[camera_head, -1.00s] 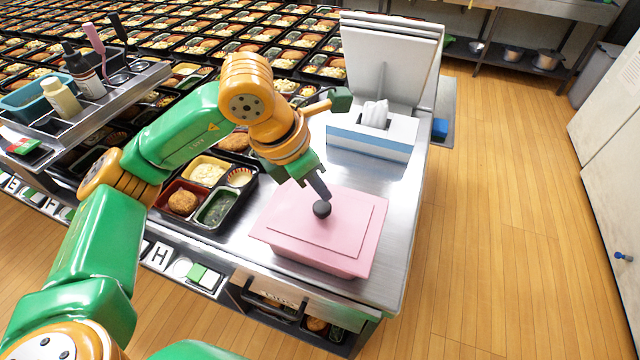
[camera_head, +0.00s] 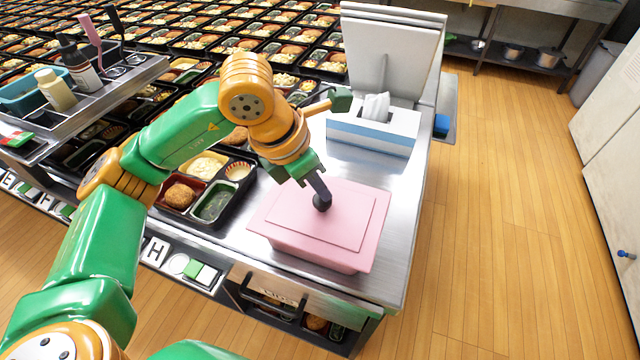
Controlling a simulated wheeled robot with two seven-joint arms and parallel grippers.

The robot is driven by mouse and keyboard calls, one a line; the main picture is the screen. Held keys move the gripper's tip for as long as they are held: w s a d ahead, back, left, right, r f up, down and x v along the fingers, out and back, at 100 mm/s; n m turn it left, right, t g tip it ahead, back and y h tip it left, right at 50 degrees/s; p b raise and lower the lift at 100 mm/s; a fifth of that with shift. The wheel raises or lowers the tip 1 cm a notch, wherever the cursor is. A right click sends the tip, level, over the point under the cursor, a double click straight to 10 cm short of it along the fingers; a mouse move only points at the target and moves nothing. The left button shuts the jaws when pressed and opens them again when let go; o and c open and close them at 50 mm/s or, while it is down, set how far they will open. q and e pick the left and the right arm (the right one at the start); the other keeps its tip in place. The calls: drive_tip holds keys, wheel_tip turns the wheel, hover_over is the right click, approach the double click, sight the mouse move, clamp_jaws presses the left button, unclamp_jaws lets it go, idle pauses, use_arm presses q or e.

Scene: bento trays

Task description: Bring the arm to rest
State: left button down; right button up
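My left arm reaches in from the left. Its gripper (camera_head: 321,194) points down at the black round knob (camera_head: 322,204) on the lid of the pink box (camera_head: 345,238). The dark fingers overlap the knob in the picture. They line up one behind the other, so I cannot tell whether they are open, shut or touching the knob. The pink box sits lidded on the steel counter, near its front right corner. My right gripper is not in view.
A black bento tray (camera_head: 229,212) with food stands left of the pink box. A tissue box (camera_head: 372,136) and a raised white panel (camera_head: 388,55) stand behind. A steel shelf with bottles (camera_head: 84,80) is at the left. The wooden floor (camera_head: 500,220) on the right is clear.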

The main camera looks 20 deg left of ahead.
use_arm(q)
wheel_tip(320, 180, up, 7)
drive_tip(key=p, duration=0.5)
idle(0.3)
